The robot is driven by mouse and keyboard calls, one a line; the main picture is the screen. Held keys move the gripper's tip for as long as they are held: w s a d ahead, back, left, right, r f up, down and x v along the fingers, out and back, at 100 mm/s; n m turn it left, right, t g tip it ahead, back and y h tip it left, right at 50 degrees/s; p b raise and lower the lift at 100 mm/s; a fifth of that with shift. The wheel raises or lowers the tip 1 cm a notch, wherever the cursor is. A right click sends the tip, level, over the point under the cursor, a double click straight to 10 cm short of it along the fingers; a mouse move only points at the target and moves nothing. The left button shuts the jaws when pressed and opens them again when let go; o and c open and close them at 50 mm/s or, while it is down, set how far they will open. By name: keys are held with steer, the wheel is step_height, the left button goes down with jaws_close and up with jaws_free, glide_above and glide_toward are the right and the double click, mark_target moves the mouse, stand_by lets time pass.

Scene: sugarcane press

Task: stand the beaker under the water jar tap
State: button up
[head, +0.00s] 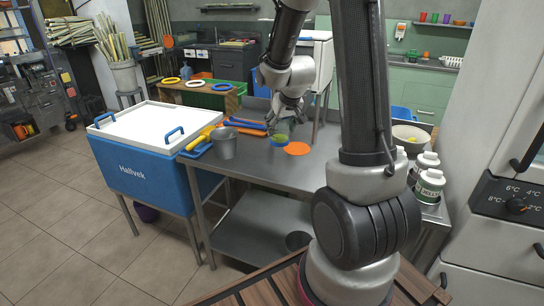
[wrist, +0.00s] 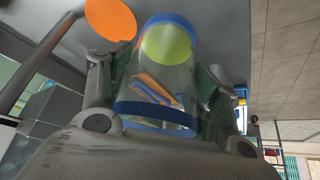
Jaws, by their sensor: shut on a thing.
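The beaker is a clear cylinder with blue rims. It fills the middle of the wrist view (wrist: 157,118), between the two fingers of my gripper (wrist: 160,82). My gripper is shut on it. A yellow-green round patch shows at its far end; I cannot tell whether it belongs to the beaker or lies beyond it. In the head view my gripper (head: 287,115) points down over the steel table, with the small beaker (head: 280,138) low beneath it, left of an orange disc (head: 297,148). I cannot tell whether the beaker touches the table. I cannot make out the water jar or its tap.
A grey metal cup (head: 226,145) and a yellow-handled tool (head: 201,138) are to the left, by a blue cooler (head: 150,165) with a white lid. Blue and orange sticks (head: 246,125) lie behind. A bowl (head: 411,137) and white bottles (head: 429,180) stand at the right.

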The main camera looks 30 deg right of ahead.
mark_target(281, 144)
step_height(281, 144, down, 9)
steer(key=shift+f, duration=0.1)
stand_by(0.3)
steer(key=o, duration=0.7)
steer(key=shift+f, duration=0.1)
steer(key=o, duration=0.5)
